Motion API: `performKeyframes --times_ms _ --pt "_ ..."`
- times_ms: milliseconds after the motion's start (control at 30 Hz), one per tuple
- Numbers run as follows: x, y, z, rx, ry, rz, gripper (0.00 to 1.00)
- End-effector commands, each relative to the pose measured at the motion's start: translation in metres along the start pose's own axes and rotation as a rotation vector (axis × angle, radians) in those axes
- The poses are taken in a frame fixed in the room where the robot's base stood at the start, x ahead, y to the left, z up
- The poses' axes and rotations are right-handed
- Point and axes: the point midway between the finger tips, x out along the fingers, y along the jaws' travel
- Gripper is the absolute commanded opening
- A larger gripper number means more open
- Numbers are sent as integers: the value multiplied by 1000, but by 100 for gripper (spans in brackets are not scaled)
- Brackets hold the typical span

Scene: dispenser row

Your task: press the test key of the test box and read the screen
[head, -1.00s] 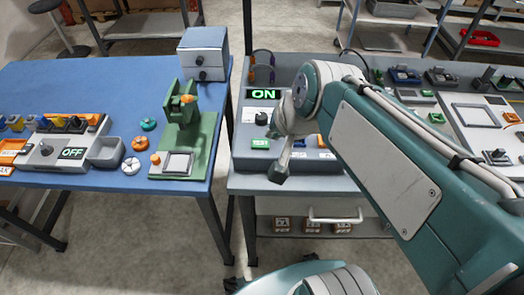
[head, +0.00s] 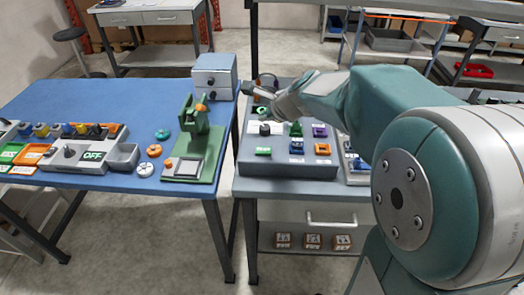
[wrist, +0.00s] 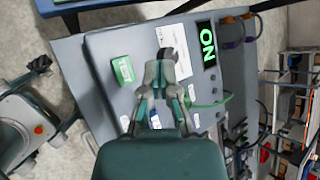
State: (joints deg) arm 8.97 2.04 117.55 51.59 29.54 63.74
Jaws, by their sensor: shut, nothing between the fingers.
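The test box (head: 288,171) is a grey console on the right bench. Its green TEST key (head: 263,151) sits at the front left and also shows in the wrist view (wrist: 123,70). My gripper (head: 250,90) is shut and empty above the back of the box. In the wrist view its fingertips (wrist: 160,72) appear beside a black knob (wrist: 166,54), apart from the TEST key. Contact with the knob cannot be told.
Blue, purple and orange parts sit on the box's right side. The blue table (head: 100,190) at left carries a green press (head: 195,140), a grey drawer box (head: 215,72) and a box reading OFF (head: 93,155). A gap separates the benches.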

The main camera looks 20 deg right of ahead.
Motion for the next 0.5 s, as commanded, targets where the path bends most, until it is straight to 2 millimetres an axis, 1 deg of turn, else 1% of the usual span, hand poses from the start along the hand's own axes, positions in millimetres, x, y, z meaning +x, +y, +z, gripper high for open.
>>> performKeyframes --times_ms 267,367,500 --pt "2 3 -2 -4 1 2 0" --pt "8 7 -6 -3 1 2 0" --pt "21 16 -15 -2 2 4 0"
